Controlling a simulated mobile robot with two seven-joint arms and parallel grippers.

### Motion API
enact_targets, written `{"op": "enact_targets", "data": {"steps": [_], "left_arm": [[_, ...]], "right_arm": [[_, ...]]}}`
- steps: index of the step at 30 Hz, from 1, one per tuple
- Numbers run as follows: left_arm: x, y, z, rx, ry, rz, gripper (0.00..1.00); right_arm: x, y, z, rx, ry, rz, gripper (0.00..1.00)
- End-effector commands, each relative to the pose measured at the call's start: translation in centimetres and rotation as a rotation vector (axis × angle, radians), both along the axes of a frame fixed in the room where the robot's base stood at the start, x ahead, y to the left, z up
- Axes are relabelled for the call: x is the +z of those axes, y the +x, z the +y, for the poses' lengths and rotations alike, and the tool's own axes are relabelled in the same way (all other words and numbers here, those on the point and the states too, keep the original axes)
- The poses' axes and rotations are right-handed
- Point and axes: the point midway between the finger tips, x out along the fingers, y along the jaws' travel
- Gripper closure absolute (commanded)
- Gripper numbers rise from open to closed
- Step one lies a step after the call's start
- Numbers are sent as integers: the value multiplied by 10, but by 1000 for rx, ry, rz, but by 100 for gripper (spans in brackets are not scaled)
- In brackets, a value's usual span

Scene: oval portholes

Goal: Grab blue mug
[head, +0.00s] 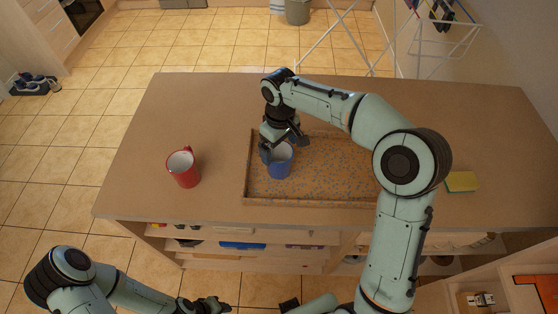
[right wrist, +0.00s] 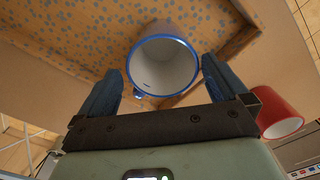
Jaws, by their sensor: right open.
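The blue mug (head: 280,164) stands upright in a speckled brown tray (head: 320,190) on the counter, near the tray's left side. Its white inside and blue rim show in the right wrist view (right wrist: 165,62). My right gripper (head: 283,146) is at the mug from above. In the wrist view its two fingers (right wrist: 160,85) are open, one on each side of the mug's rim, with small gaps. A red mug (head: 184,170) stands on the counter left of the tray; it also shows in the wrist view (right wrist: 278,112). My left gripper (head: 208,304) is low at the bottom edge, and its jaws are unclear.
The tray stands on a brown counter (head: 190,100) with shelves below its front edge. A yellow sponge (head: 461,182) lies at the right. The tray's right part is partly hidden behind my right arm. A drying rack (head: 425,45) stands behind the counter.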

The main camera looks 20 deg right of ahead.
Motion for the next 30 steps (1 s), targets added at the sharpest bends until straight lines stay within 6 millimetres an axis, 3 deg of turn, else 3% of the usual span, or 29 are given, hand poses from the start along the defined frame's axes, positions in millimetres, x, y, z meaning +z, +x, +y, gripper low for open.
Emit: {"op": "enact_targets", "data": {"steps": [9, 17, 22, 30], "left_arm": [[-4, -3, 0, 0, 0, 2, 60], [-4, -3, 0, 0, 0, 2, 60], [-4, -3, 0, 0, 0, 2, 60], [-3, -2, 0, 0, 0, 2, 60]], "right_arm": [[-44, 0, 3, -1, 1, 3, 0], [-46, 0, 3, -2, 1, 0, 0], [-46, 0, 3, -2, 1, 0, 52], [-43, 1, 3, -2, 1, -2, 54]]}}
